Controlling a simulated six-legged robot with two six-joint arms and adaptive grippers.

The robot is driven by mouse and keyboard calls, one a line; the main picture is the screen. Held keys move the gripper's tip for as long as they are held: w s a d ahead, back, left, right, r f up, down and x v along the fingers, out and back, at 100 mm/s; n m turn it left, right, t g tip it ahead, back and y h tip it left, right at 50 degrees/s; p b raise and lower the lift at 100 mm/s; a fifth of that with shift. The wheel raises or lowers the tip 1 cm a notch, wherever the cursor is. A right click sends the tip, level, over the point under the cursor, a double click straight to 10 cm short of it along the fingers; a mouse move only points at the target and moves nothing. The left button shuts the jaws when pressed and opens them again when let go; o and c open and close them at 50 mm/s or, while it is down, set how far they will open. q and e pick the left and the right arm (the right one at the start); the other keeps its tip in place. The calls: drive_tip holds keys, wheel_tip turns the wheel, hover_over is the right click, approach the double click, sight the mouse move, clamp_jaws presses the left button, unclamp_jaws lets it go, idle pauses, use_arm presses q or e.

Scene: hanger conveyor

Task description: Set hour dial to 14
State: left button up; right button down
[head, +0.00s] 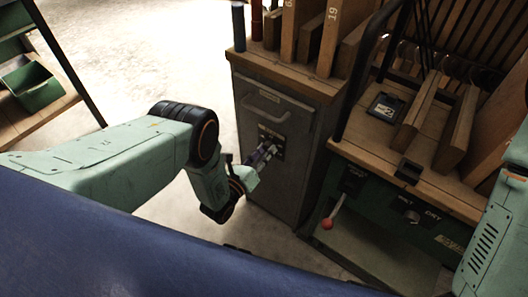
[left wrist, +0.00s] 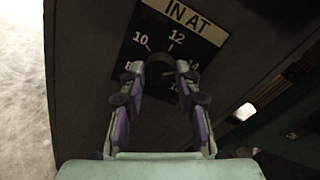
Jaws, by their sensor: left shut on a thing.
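The hour dial is on a black plate (head: 270,136) on the front of a grey metal cabinet. In the left wrist view the plate (left wrist: 150,38) shows the numbers 10, 12 and 14, with a white label "IN AT" above. The dark round knob (left wrist: 158,70) sits between the tips of my left gripper (left wrist: 160,76). My left gripper also shows in the head view (head: 264,156), shut on the knob. The fingers hide part of the lower numbers, and I cannot tell where the knob points. My right gripper is not in view.
The cabinet (head: 300,185) has a handle (head: 267,108) above the dial and wooden boards on top. To the right stands a green-fronted bench with a red-tipped lever (head: 327,223) and a knob marked WET and DRY (head: 411,215). A green bin (head: 32,86) is on a shelf at left.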

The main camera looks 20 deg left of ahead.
use_arm(q)
drive_tip(key=shift+m, duration=0.8)
drive_tip(key=o, duration=1.1)
drive_tip(key=shift+o, duration=0.2)
drive_tip(key=v, duration=1.2)
drive_tip(key=shift+f, duration=0.1)
